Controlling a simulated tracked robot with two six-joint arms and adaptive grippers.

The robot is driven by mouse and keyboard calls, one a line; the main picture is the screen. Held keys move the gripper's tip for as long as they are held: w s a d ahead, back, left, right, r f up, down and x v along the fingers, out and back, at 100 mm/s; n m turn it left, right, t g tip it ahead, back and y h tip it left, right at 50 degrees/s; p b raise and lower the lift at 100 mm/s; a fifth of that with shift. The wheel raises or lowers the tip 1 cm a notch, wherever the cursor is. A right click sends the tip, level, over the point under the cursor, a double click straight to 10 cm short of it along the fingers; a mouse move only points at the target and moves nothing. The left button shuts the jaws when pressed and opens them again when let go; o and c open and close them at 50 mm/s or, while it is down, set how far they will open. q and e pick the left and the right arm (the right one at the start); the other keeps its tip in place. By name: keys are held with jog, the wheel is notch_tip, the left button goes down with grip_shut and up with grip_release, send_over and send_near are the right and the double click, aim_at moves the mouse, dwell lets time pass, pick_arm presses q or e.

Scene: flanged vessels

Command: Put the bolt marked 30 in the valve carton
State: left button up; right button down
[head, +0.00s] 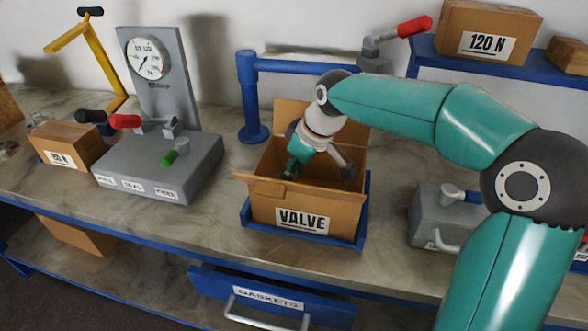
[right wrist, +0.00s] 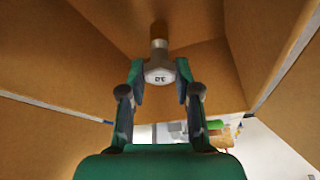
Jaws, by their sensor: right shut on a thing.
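The valve carton (head: 302,221) is an open brown box labelled VALVE on the bench in the head view. My right gripper (head: 290,172) reaches down inside it from above. In the right wrist view my right gripper (right wrist: 160,78) is shut on a grey bolt (right wrist: 158,72). The bolt's head faces the camera and its upside-down mark looks like 30. Its shank points away, toward the brown carton walls. In the head view the bolt is hidden by the gripper and carton. I cannot tell whether it touches the carton floor. My left gripper is in neither view.
A blue tray edge (head: 366,207) surrounds the carton's base. A blue pipe post (head: 249,100) stands behind left. A grey gauge stand (head: 160,165) is further left, beside a small carton (head: 72,146). A grey block (head: 428,215) stands right. A blue GASKETS drawer (head: 265,296) is below.

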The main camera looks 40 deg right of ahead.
jog(key=shift+f+b, duration=0.4)
jog(key=shift+f, duration=0.1)
dwell(0.3)
jog(key=c, duration=0.7)
grip_release()
jog(key=shift+c, duration=0.2)
